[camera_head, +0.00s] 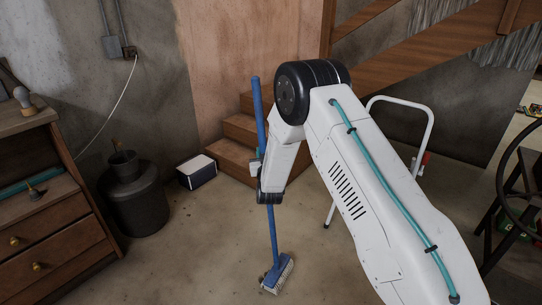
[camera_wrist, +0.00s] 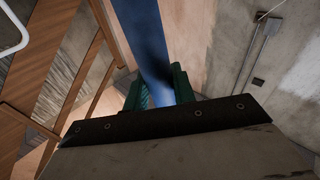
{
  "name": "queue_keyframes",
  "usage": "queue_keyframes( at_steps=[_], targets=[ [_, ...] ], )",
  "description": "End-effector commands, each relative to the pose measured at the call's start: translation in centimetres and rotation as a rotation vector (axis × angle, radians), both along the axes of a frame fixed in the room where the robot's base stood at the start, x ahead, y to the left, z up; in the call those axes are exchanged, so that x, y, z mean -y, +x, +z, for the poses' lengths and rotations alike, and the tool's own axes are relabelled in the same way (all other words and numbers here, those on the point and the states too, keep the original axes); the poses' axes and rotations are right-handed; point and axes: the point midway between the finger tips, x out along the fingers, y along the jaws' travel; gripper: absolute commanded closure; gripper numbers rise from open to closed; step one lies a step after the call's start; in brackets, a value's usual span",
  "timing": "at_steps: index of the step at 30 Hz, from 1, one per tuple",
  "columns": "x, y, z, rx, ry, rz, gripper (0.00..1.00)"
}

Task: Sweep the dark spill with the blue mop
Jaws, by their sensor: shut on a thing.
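The blue mop (camera_head: 273,235) has a long blue handle and a pale brush-like head with a blue top. It stands nearly upright in the middle of the head view, its top leaning a little left. Its head (camera_head: 278,274) is at the floor; I cannot tell whether it touches. My gripper (camera_head: 258,166) is shut on the handle about midway up, partly hidden by my arm. In the wrist view, the blue handle (camera_wrist: 153,45) runs between the green fingers of my gripper (camera_wrist: 160,90). I cannot make out a dark spill in either view.
A wooden drawer chest (camera_head: 50,235) stands at left beside a dark metal can (camera_head: 138,198). A black-and-white box (camera_head: 197,172) sits by the wooden stairs (camera_head: 232,158). A white metal frame (camera_head: 428,135) and a dark stool (camera_head: 510,200) are at right. Floor left of the mop is clear.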

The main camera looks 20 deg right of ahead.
Motion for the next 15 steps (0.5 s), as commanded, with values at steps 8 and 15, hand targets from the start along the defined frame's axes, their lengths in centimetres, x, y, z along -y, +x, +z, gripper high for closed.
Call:
queue_keyframes(
  at_steps=[8, 15],
  targets=[
    [-2.2, 2.3, 0.2, 0.004, 0.0, 0.001, 1.0],
    [-4.0, 4.1, 0.2, 0.005, 0.001, 0.001, 1.0]
  ],
)
